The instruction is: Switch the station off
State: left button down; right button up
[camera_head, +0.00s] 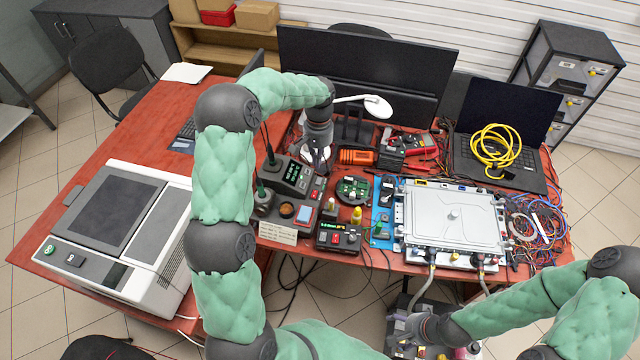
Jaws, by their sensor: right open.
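A dark grey station (290,174) with a lit green display stands on the red bench left of centre, with what looks like a soldering iron in a holder at its left. Small red marks show on its right side; a switch is too small to make out. My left gripper (318,163) points down just beyond the station's right rear side; whether its fingers are apart is too small to tell. My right gripper (402,336) is open, low in front of the bench, near a dark unit (435,352) below the silver box.
A white magnifier lamp (376,106), multimeter (420,143) and yellow cable coil (495,146) are behind. A large white machine (110,235) stands left.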

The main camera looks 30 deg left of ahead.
pick_arm(q)
jog(key=b, duration=0.3)
send_near(316, 196)
jog(key=f, duration=0.4)
jog(key=s+f, duration=0.1)
jog(key=f, duration=0.2)
dwell(0.3)
